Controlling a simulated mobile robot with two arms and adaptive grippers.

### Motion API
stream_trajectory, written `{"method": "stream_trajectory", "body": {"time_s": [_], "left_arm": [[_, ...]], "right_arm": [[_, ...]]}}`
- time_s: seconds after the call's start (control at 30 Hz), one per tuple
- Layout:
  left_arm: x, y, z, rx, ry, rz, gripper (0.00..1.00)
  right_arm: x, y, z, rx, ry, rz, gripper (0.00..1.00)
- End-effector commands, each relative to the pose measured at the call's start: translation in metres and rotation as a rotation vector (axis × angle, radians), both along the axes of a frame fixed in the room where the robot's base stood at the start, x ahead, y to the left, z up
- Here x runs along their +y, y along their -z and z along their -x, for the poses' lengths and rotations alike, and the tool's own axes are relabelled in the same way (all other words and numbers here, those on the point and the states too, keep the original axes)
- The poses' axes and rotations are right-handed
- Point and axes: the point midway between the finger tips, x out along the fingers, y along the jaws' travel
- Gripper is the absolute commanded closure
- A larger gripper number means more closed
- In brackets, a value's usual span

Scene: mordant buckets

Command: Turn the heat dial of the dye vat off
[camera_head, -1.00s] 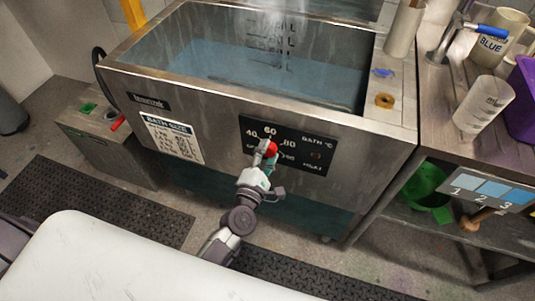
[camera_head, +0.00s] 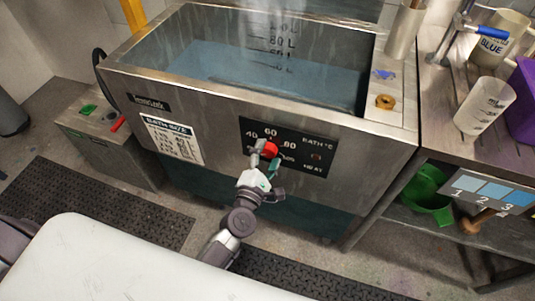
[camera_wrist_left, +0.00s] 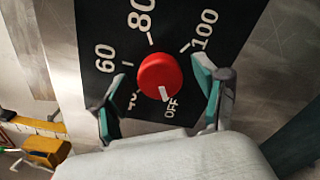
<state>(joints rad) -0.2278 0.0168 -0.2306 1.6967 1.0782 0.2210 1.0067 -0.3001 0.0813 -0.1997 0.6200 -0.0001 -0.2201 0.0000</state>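The dye vat (camera_head: 220,150) is a large steel tank with blue liquid inside. Its red heat dial (camera_head: 270,150) sits on a black front panel marked with temperatures. In the left wrist view the round red dial (camera_wrist_left: 159,75) has its white pointer mark facing the OFF label. My left gripper (camera_head: 264,163) is in front of the dial. In the left wrist view its fingers (camera_wrist_left: 160,86) are spread on either side of the dial, with visible gaps, so it is open and holds nothing. My right gripper is not in view.
A wooden bench (camera_head: 455,130) at the right carries a white cup (camera_head: 484,105) and a BLUE-labelled pot (camera_head: 503,33). A green bucket (camera_head: 427,190) is on the shelf below. A grey box (camera_head: 105,145) stands left of the vat. Dark mats lie on the floor.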

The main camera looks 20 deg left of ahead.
Motion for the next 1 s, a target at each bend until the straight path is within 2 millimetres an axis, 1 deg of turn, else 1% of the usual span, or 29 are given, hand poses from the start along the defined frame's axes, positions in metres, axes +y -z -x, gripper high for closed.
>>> {"method": "stream_trajectory", "body": {"time_s": [0.17,0.27,0.37,0.6,0.7,0.83,1.0], "left_arm": [[0.000,0.000,0.001,0.000,0.000,-0.001,0.28],[0.000,0.000,0.007,0.001,0.001,-0.002,0.28],[0.001,0.001,0.022,0.002,0.001,-0.003,0.28],[0.002,0.001,0.074,0.004,0.003,-0.004,0.28],[0.003,0.001,0.093,0.003,0.002,-0.002,0.28],[0.004,0.001,0.110,0.002,0.001,-0.002,0.28],[0.004,0.000,0.120,0.000,0.000,0.000,0.28]], "right_arm": [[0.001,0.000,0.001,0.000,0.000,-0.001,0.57],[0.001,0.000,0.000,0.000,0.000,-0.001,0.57],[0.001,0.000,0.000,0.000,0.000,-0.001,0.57],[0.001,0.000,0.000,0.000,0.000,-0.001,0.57],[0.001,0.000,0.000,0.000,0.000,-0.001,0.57],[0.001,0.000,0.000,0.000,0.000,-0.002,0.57],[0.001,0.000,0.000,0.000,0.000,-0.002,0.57]]}}
